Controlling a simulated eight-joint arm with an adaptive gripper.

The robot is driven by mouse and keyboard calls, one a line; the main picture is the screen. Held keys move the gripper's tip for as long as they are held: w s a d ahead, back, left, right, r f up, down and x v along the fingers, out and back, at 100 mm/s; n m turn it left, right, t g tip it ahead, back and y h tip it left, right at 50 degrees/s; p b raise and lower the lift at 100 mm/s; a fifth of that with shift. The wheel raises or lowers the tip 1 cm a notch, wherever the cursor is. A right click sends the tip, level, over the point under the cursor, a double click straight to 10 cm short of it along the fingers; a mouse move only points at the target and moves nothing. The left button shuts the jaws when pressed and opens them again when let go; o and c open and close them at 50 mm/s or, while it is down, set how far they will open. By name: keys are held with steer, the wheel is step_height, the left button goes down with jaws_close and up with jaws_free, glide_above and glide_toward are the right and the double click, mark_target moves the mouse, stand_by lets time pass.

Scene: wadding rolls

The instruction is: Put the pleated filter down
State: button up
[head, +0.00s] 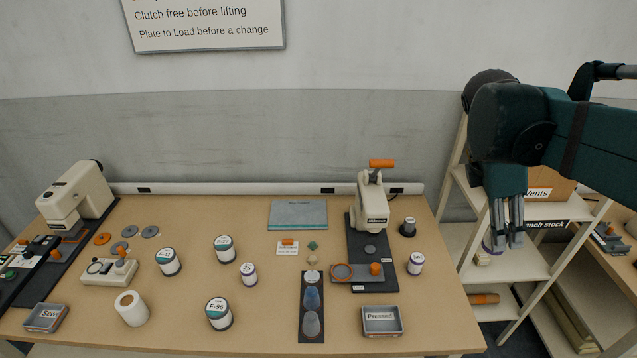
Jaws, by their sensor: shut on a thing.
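My gripper (507,243) hangs fingers down at the right, in front of the white shelf rack and to the right of the table. It is shut on a small pale thing with a purple band (488,245), which I take to be the pleated filter. The fingers hide most of it, and its pleats cannot be made out. I cannot tell whether it touches the shelf board (505,268) behind and below the fingers.
The table (270,325) holds several labelled rolls, a press (372,205), a sewing machine (75,195), a "Pressed" tray (382,321) and a "Sewn" tray (46,317). A cardboard "Vents" box (550,184) sits on the rack. The table's front middle has bare patches.

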steer(key=r, duration=0.3)
steer(key=shift+w+a, duration=0.15)
steer(key=shift+w, duration=0.2)
steer(key=w+a+r+n+t+p, duration=0.1)
steer(key=w+a+r, duration=0.1)
steer(key=w+a, duration=0.5)
steer(key=w+a+r+n, duration=0.15)
steer(key=w+a, duration=0.25)
steer(key=w, duration=0.7)
steer(key=w+a+r+n+t+p, duration=0.1)
steer(key=w+a+n, duration=0.1)
steer(key=w+a, duration=0.5)
steer(key=w+a+f+n+t+p, duration=0.1)
steer(key=w+a+f+n, duration=0.15)
steer(key=w+a, duration=1)
steer(key=w+a+f+n+p, duration=0.25)
steer(key=w+a, duration=0.75)
steer(key=a, duration=0.5)
step_height(320, 180, down, 26)
steer(key=b, duration=0.1)
steer(key=shift+m+y, duration=0.3)
steer(key=shift+m, duration=0.05)
steer(key=shift+a+f, duration=0.1)
steer(key=shift+f+b, duration=0.35)
steer(key=shift+f, duration=2.7)
